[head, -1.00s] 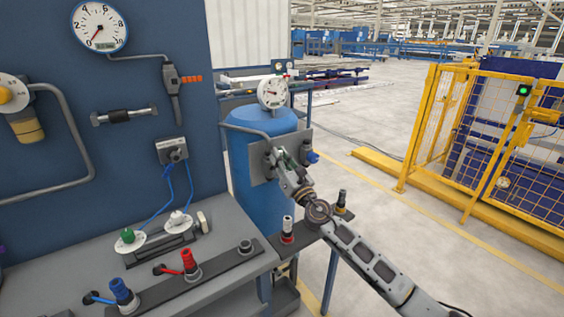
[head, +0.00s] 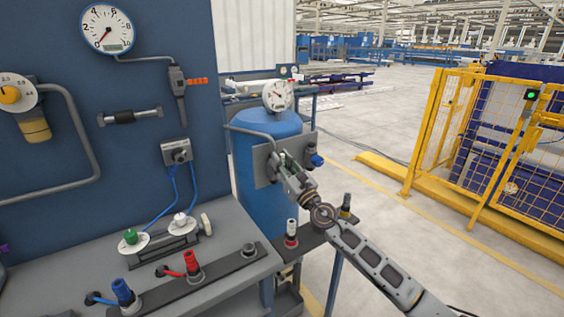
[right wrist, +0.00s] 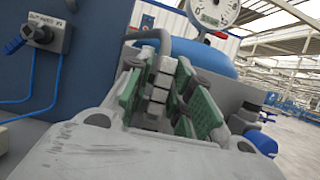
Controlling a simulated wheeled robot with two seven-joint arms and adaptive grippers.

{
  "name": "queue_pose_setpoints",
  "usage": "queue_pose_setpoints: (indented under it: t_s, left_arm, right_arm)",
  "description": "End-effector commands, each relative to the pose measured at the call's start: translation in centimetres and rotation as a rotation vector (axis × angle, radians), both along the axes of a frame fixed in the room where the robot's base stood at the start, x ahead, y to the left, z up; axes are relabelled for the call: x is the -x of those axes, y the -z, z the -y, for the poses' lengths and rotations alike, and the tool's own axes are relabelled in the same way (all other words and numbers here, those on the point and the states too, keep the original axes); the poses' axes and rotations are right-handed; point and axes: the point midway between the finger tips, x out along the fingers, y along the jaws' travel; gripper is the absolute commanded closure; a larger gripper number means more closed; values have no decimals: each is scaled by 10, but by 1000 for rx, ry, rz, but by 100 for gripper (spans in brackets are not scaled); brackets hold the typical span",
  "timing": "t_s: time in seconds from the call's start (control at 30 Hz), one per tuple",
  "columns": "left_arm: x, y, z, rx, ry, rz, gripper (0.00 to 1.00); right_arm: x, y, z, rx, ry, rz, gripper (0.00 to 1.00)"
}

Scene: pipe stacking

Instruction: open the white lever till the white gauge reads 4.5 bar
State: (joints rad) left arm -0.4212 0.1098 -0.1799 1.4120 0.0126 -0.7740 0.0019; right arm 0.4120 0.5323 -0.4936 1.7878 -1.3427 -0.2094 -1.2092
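A round white gauge (head: 277,95) stands above the blue tank; in the right wrist view this gauge (right wrist: 213,12) is cut by the top edge. Its reading is too small to make out. My right gripper (head: 279,163) is at the grey plate on the tank's front. In the right wrist view its green-padded fingers (right wrist: 162,88) stand either side of a pale, ribbed piece (right wrist: 160,82), possibly the white lever. I cannot tell whether the pads press on it. The gripper hides much of the lever area in the head view. My left gripper is not in view.
The blue tank (head: 262,190) stands beside the workbench (head: 225,222). A blue panel carries a larger dial (head: 105,29), its red needle at the lower left. A blue knob (head: 317,160) sits right of my right gripper. Open floor lies to the right, before a yellow fence (head: 420,140).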

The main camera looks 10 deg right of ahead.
Motion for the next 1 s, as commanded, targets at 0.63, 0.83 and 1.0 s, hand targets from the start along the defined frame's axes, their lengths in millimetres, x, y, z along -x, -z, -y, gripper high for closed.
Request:
queue_pose_setpoints:
  t_s: [0.63, 0.83, 1.0]
  left_arm:
    - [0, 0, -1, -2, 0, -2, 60]
    - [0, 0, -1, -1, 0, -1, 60]
    - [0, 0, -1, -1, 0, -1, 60]
  right_arm:
    - [5, 1, 3, -4, 2, 1, 65]
    - [17, 6, 7, -4, 2, 1, 65]
    - [28, 11, 12, -4, 2, 1, 65]
